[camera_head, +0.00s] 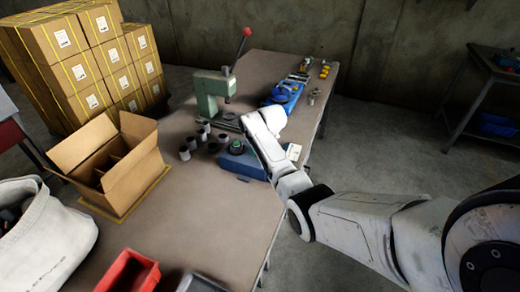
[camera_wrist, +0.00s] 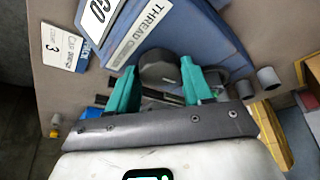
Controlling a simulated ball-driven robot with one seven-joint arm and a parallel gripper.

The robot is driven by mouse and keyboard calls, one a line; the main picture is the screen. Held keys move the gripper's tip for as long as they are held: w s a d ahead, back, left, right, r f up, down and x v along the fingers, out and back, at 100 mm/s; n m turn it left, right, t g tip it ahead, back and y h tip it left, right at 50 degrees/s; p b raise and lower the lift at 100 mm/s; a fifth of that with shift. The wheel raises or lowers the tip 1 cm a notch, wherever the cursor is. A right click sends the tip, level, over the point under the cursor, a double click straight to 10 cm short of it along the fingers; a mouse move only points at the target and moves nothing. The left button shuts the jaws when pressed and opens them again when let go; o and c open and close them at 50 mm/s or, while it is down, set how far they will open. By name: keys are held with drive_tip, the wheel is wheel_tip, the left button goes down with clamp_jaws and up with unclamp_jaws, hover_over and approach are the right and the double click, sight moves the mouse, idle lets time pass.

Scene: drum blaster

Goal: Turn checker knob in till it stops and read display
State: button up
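The checker (camera_wrist: 205,35) is a blue box with a label plate reading "THREAD" and more letters, partly covered. A white panel (camera_wrist: 98,18) with large dark characters is cut off by the top edge, so I cannot read it in full. The dark round knob (camera_wrist: 158,72) sits between the teal fingers of my gripper (camera_wrist: 160,82). The fingers stand close on either side of it; I cannot tell whether both press on it. In the head view the blue checker (camera_head: 243,165) lies on the bench beside my white arm, with a small dark and green spot on top.
A card (camera_wrist: 64,48) with a "3" lies by the checker. The bench (camera_head: 205,220) also holds a green press (camera_head: 212,92), several dark and grey cylinders (camera_head: 192,143), an open carton (camera_head: 115,165), a red bin (camera_head: 128,272) and a blue tool (camera_head: 287,92).

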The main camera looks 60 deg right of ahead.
drive_tip(key=o, duration=0.4)
drive_tip(key=v, duration=1)
drive_tip(key=shift+s+a+r, duration=0.1)
drive_tip(key=shift+r, duration=0.2)
idle(0.3)
